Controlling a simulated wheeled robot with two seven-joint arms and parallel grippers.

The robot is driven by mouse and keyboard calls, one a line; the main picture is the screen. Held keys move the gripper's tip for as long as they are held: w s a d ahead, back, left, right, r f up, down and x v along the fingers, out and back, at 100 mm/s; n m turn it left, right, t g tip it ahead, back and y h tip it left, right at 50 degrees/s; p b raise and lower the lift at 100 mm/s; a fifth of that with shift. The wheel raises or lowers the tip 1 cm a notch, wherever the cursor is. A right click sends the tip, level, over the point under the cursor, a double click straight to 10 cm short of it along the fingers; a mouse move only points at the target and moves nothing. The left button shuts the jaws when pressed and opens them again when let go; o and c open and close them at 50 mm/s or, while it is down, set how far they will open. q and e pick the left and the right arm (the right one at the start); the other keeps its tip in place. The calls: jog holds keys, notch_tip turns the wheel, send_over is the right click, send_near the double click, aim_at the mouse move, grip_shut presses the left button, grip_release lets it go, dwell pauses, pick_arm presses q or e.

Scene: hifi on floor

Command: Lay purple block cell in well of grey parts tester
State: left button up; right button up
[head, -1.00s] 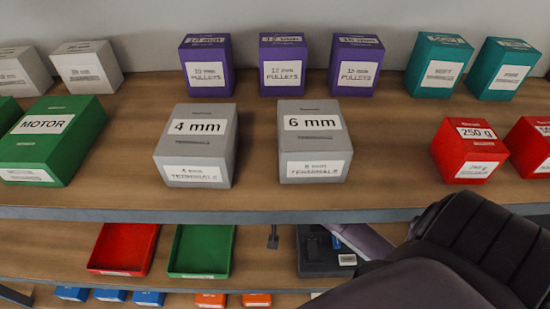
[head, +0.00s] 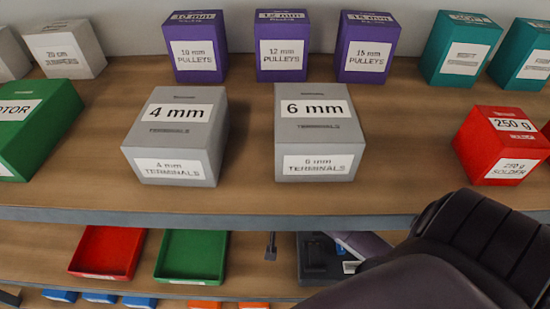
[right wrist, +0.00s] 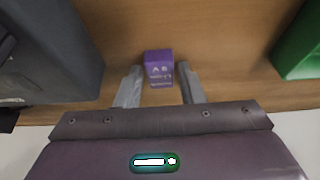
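The purple block cell (right wrist: 158,67) stands on the wooden shelf in the right wrist view, with white marks on its face. My right gripper (right wrist: 160,78) is open, its two grey fingers to either side of the block's near part, with small gaps showing. The grey parts tester (head: 318,262) is on the lower shelf in the head view, partly covered by my right arm. A dark grey body at the left of the right wrist view (right wrist: 50,50) appears to be the tester; its well cannot be made out. My left gripper is not in view.
A green tray (head: 191,257) and a red tray (head: 107,252) lie left of the tester. Boxes, including a 6 mm one (head: 318,130), fill the upper shelf.

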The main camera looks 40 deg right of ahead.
jog(key=shift+o, duration=0.9)
jog(key=shift+d, duration=0.1)
jog(key=shift+r, duration=0.2)
jog(key=p+v, duration=0.1)
jog(key=v, duration=0.6)
jog(key=shift+r, duration=0.25)
jog(key=shift+s, duration=0.1)
